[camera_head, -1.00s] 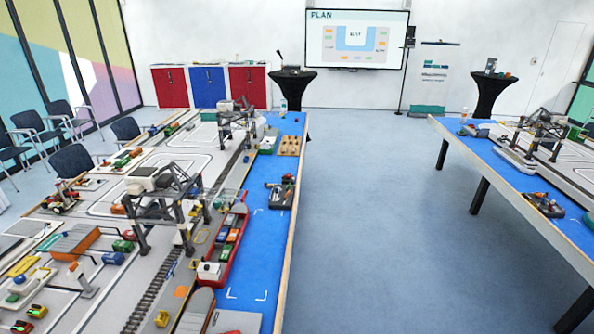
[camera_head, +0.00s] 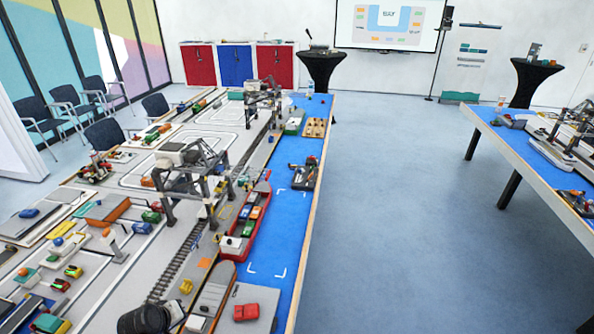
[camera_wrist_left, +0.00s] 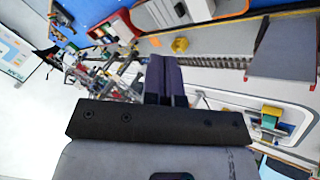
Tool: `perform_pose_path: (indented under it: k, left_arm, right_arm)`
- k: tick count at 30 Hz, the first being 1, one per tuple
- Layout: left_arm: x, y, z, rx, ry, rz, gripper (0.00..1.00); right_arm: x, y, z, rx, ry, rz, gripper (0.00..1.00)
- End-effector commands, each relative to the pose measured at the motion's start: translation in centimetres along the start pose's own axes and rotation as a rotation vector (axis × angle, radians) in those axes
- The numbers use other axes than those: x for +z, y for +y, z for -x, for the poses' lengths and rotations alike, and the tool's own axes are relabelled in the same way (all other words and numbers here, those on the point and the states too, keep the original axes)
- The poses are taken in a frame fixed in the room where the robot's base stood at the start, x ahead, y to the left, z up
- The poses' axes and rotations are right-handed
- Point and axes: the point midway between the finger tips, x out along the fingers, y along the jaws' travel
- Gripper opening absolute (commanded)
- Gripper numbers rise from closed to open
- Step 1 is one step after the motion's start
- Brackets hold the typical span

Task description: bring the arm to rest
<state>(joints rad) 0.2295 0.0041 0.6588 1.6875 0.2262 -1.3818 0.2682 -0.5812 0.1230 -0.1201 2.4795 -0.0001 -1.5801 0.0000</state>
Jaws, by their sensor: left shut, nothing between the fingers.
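My left gripper (camera_wrist_left: 165,60) shows in the left wrist view, its two dark fingers together with nothing between them. Its dark mount (camera_wrist_left: 155,122) fills the lower middle. Behind the fingers the port model shows tilted and partly hidden, and I cannot judge the gap to it. In the head view a dark rounded shape (camera_head: 144,319) stands at the bottom edge over the table's near end; I cannot tell which part it is. No gripper fingers are clear in the head view, and my right gripper is in neither view.
The port table's blue strip (camera_head: 281,235) lies on the left, with gantry cranes (camera_head: 188,168), a red ship (camera_head: 243,225) and small vehicles on the model. A second table (camera_head: 510,150) stands at right. The blue floor (camera_head: 400,230) between them is clear.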

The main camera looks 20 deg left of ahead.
Motion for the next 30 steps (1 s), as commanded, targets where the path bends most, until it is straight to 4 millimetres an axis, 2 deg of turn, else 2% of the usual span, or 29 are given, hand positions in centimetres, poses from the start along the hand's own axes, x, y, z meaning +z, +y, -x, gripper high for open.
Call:
perform_pose_path:
  k: [1, 5, 8, 9, 13, 15, 18, 20, 24, 30]
  left_arm:
    - [0.0, 2.0, 2.7, -0.023, 0.026, -0.171, 0.00]
    - [2.5, 6.2, 9.0, -0.085, 0.068, -0.551, 0.00]
    - [6.4, 8.7, 13.9, -0.107, 0.090, -0.743, 0.00]
    - [8.4, 9.5, 15.9, -0.103, 0.094, -0.808, 0.00]
    - [15.6, 10.7, 21.1, -0.047, 0.058, -0.981, 0.00]
    - [19.1, 10.1, 22.8, -0.020, -0.005, -1.038, 0.00]
    - [23.1, 8.2, 23.9, -0.020, -0.118, -1.083, 0.00]
    - [24.7, 6.8, 24.4, -0.031, -0.175, -1.095, 0.00]
    - [26.5, 4.1, 25.5, -0.067, -0.256, -1.096, 0.00]
    - [27.6, 2.5, 26.1, -0.086, -0.302, -1.092, 0.00]
  right_arm:
    - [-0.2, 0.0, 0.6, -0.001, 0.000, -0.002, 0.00]
    - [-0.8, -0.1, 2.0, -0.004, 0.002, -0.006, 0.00]
    - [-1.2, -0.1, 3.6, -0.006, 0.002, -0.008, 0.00]
    - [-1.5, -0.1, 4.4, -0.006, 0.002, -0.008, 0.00]
    - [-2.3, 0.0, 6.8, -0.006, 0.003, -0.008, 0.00]
    - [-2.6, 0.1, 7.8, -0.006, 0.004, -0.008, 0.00]
    - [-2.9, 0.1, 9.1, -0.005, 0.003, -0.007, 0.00]
    - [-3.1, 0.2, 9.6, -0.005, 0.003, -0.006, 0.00]
    - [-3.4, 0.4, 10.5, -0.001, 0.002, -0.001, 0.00]
    - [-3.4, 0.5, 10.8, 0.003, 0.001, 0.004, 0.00]
